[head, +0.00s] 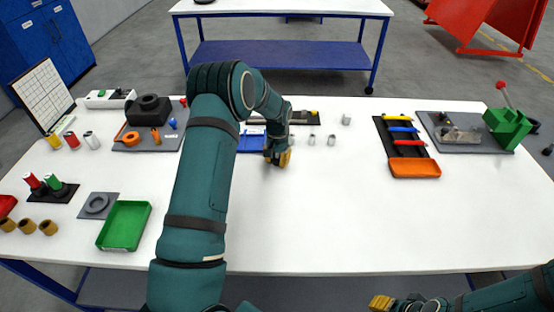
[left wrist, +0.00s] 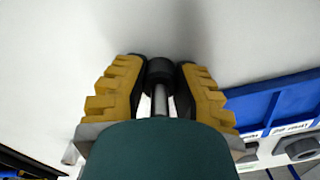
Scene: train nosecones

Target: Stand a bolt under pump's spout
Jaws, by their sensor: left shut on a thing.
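My left gripper (head: 284,158) is over the middle of the white table. In the left wrist view the gripper (left wrist: 160,92) is shut on a bolt (left wrist: 160,70) with a dark, thick head and a grey shank. The bolt lies between the yellow finger pads; in the head view the gripper hides it. I cannot tell surely which thing is the pump; a green block with a red-knobbed lever (head: 507,127) stands at the far right, and no spout shows clearly. My right gripper (head: 382,302) is at the bottom edge, its fingers unclear.
A blue tray (head: 250,141) is just behind the left gripper. Small grey cylinders (head: 331,140) stand right of it. A black rack with coloured bars (head: 402,130) and an orange tray (head: 415,168) lie farther right. A green tray (head: 124,226) is at left. The front middle is clear.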

